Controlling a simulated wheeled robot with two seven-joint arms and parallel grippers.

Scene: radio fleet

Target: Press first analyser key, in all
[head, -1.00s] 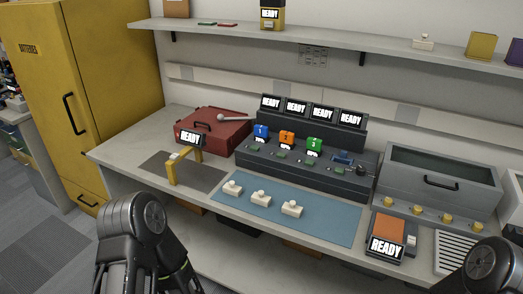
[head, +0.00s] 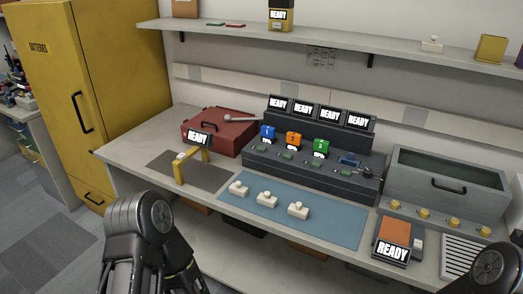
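The dark analyser console (head: 330,178) stands at the back middle of the bench. Its row of small screens (head: 303,109) all read READY. Blue, orange and green numbered blocks, the blue one (head: 267,133) leftmost, stand on it. Small green keys (head: 262,148) run along its front; which one is the first analyser key I cannot tell. Three white button-like pieces (head: 267,199) sit on the blue mat (head: 335,225). My two arms show at the bottom left and bottom right, well short of the console. Neither gripper's fingers are in view.
A yellow gate (head: 180,171) with a READY sign stands at left, before a red toolbox (head: 217,131). An orange-topped READY device (head: 393,237) lies at the front right, near a grey bin (head: 447,178) with yellow knobs. A shelf (head: 350,42) runs above.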

